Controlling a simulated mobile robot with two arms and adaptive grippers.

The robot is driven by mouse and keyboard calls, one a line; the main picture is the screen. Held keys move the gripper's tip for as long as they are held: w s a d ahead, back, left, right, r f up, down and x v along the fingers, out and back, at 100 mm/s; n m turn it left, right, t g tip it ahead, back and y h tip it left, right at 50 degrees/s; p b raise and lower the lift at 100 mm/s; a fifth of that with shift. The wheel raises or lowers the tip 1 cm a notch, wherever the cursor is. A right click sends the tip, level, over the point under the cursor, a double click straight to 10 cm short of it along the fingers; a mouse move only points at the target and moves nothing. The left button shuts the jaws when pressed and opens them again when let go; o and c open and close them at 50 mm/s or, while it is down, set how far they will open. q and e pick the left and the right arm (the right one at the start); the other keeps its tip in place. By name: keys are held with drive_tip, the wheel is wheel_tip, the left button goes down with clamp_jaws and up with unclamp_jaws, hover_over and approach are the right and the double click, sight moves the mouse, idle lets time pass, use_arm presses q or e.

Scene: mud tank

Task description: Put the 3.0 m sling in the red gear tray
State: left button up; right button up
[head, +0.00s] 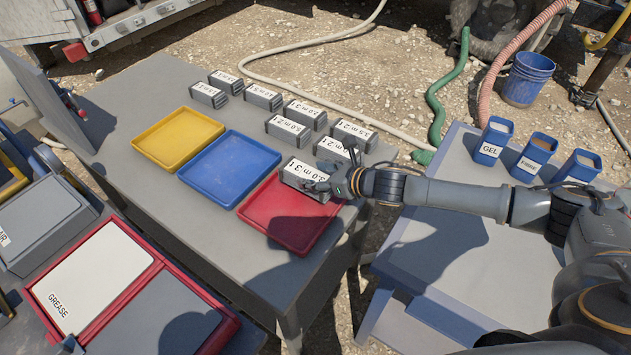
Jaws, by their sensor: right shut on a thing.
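The 3.0 m sling (300,177) is a grey folded block with a white label that reads "3.0 m 3 t". My right gripper (327,186), coming in from the right, is shut on its right part. The sling is over the back part of the red gear tray (286,237), overlapping its far rim in the head view. I cannot tell whether it touches the tray floor. A dark shadow lies in the tray below the sling and gripper. The visible part of the tray is otherwise empty. My left gripper is not in view.
An empty blue tray (229,165) and an empty yellow tray (178,137) stand left of the red one. Several labelled grey slings (288,131) lie behind the trays, one (332,148) close behind my gripper. Blue bins (493,140) stand on the right table.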

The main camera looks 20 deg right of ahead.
drive_tip(key=shift+w+f, duration=0.15)
drive_tip(key=shift+f, duration=1.5)
drive_tip(key=o, duration=1.5)
drive_tip(key=shift+f, duration=0.15)
drive_tip(key=shift+c, duration=0.2)
drive_tip(key=v, duration=1.2)
drive_tip(key=shift+r+b, duration=0.2)
drive_tip(key=shift+b, duration=0.25)
